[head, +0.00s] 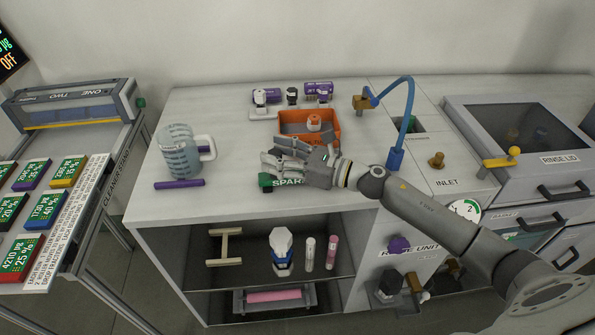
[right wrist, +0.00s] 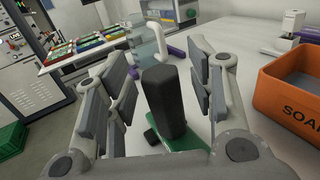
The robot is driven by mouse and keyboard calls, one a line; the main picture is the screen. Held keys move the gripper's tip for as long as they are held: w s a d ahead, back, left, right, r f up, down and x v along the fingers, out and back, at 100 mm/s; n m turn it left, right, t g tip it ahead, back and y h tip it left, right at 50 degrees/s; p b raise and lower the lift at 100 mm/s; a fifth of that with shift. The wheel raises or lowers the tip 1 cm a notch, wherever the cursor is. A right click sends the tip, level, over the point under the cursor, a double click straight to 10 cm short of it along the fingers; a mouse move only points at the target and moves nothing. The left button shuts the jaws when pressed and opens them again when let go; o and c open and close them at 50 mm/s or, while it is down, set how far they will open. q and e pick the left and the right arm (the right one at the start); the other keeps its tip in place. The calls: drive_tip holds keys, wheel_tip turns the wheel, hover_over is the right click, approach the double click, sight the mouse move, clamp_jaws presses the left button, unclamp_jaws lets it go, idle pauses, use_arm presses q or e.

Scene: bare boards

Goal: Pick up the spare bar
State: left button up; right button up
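A green holder labelled "SPAR..." (head: 288,183) lies on the counter near its front edge. In the right wrist view a dark, blocky bar (right wrist: 164,100) rises from the green base (right wrist: 188,143). My right gripper (head: 278,157) is over the holder and hides most of it and the bar in the head view. In the right wrist view the right gripper's fingers (right wrist: 162,82) are spread on both sides of the dark bar, with gaps visible, so it is open. My left gripper is in neither view.
An orange soap tray (head: 330,135) is just behind the right gripper. A clear jug (head: 180,155) and a purple bar (head: 179,184) are to the left. A blue hose (head: 408,118) stands at the right. Counter between jug and gripper is clear.

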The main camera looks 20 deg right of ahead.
drive_tip(key=c, duration=0.9)
clamp_jaws()
drive_tip(key=shift+r, duration=0.1)
